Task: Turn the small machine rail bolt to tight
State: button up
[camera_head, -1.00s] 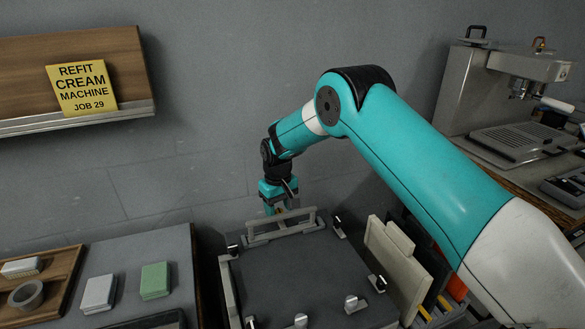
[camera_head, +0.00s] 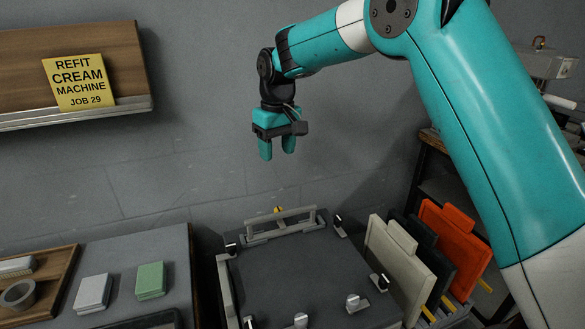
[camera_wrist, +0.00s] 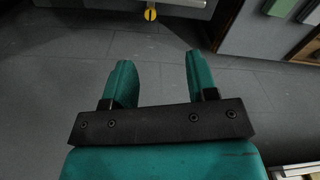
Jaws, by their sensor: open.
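The bolt I take to be the small machine rail bolt is a small yellow piece (camera_head: 278,210) at the pale rail (camera_head: 284,228) along the back edge of the grey machine top (camera_head: 295,270). In the wrist view the yellow bolt head (camera_wrist: 150,14) shows at the top edge, with a dark mark on it; how tight it is I cannot tell. My gripper (camera_head: 278,156) hangs above and behind the rail, fingers down, apart from the bolt. Its teal fingers (camera_wrist: 158,82) are spread in the wrist view with nothing between them.
Small black-and-silver clamps (camera_head: 379,282) stand around the machine top. Cream, black and orange panels (camera_head: 448,245) stand at its right. A side table at left bears a white block (camera_head: 93,293), a green block (camera_head: 151,281) and a wooden tray (camera_head: 58,282). The grey wall is close behind.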

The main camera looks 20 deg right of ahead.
jog(key=s+a+r+n+y, duration=0.1)
jog(key=s+r, duration=0.1)
jog(key=s, duration=0.6)
jog(key=s+a+r+n, duration=0.1)
jog(key=s+r, duration=0.1)
jog(key=s, duration=0.7)
jog(key=shift+s+a+r+y, duration=0.15)
jog(key=shift+a+r+y, duration=0.1)
jog(key=shift+r+y, duration=0.15)
jog(key=s+a+f+n+y, duration=0.1)
jog(key=s+y, duration=0.1)
jog(key=s, duration=1.6)
jog(key=shift+s+f, duration=0.25)
jog(key=shift+f, duration=0.1)
jog(key=shift+c, duration=0.5)
